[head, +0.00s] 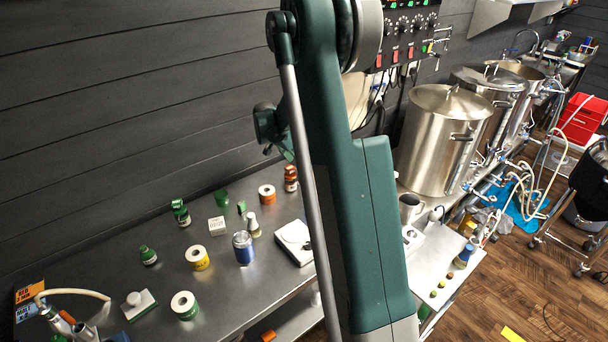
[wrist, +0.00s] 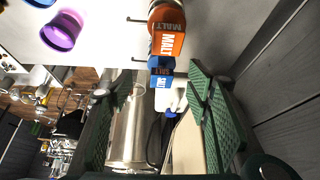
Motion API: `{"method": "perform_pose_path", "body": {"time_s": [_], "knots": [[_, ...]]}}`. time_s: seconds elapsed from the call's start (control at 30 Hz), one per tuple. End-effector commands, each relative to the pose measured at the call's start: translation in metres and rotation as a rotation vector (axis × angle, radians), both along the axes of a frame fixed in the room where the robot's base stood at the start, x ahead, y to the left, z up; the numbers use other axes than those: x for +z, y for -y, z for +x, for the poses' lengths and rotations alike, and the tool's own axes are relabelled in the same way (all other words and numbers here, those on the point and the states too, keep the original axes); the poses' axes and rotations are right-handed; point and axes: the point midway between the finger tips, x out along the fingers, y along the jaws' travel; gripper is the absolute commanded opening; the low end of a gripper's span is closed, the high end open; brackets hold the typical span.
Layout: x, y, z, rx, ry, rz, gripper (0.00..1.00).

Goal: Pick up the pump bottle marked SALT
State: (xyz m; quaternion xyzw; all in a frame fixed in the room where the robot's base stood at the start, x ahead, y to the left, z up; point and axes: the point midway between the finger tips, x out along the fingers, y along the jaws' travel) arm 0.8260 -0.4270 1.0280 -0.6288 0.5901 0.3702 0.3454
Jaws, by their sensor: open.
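I cannot tell how far the SALT bottle is from the pads. In the head view my arm covers much of the middle, and I cannot make out the SALT bottle there.
In the wrist view a purple cup (wrist: 62,32) stands on a pale surface near the MALT bottle. In the head view, the steel bench (head: 220,270) carries a white scale (head: 294,241), tape rolls, green bottles and a blue jar (head: 243,248). A dark plank wall rises behind.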

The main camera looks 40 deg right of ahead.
Motion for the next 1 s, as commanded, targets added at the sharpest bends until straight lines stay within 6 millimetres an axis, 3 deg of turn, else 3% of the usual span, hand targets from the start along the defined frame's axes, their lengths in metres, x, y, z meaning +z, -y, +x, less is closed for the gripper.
{"method": "perform_pose_path", "body": {"time_s": [0.2,0.7,1.0], "knots": [[-0.016,0.018,0.004,-0.055,0.001,-0.009,0.49],[-0.020,0.022,0.005,-0.065,0.003,-0.012,0.49],[-0.037,0.032,0.005,-0.065,0.003,-0.011,0.49]]}}
